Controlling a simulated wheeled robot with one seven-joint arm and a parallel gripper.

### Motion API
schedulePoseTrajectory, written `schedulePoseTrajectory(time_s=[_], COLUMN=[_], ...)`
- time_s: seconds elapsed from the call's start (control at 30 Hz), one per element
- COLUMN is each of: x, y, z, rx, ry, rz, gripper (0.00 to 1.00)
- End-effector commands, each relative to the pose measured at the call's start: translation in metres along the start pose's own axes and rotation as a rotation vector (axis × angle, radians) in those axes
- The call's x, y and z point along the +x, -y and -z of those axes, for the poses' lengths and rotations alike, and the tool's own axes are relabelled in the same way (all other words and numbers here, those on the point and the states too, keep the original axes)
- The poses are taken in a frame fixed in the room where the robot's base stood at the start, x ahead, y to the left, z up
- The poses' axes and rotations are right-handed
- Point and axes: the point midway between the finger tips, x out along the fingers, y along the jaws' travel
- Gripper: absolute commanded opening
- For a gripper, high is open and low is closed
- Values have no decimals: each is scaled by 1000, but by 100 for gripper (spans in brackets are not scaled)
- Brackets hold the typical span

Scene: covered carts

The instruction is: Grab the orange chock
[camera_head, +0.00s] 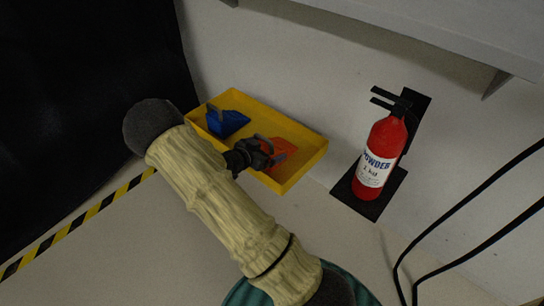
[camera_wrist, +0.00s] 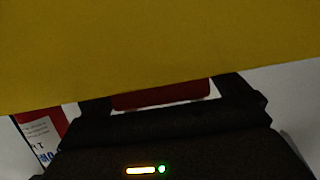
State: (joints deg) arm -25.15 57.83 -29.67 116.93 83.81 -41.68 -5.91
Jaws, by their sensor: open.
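The orange chock (camera_head: 287,147) lies in the right part of a shallow yellow tray (camera_head: 316,157). A blue chock (camera_head: 228,122) lies in the tray's left part. My gripper (camera_head: 271,149) is open at the orange chock, its fingers reaching over the tray and hiding part of it. In the wrist view, a dark red piece (camera_wrist: 160,94) shows between my fingers, below a large yellow surface (camera_wrist: 150,50); it looks like the chock in shadow. I cannot tell whether the fingers touch it.
A red fire extinguisher (camera_head: 382,155) stands on a black bracket right of the tray, against the pale wall. Black cables (camera_head: 440,225) hang at the right. A grey shelf (camera_head: 420,30) juts out above. Black-and-yellow tape (camera_head: 75,225) and a black curtain are at left.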

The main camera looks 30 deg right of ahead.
Motion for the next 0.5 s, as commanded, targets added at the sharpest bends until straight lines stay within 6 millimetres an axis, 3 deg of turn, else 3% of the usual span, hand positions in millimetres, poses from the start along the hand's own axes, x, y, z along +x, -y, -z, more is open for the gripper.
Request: schedulePoseTrajectory(time_s=[0.1,0.5], x=[11,12], y=[0,0], z=[-2,0], rx=[0,0], ry=[0,0], rz=[-1,0], gripper=[100,100])
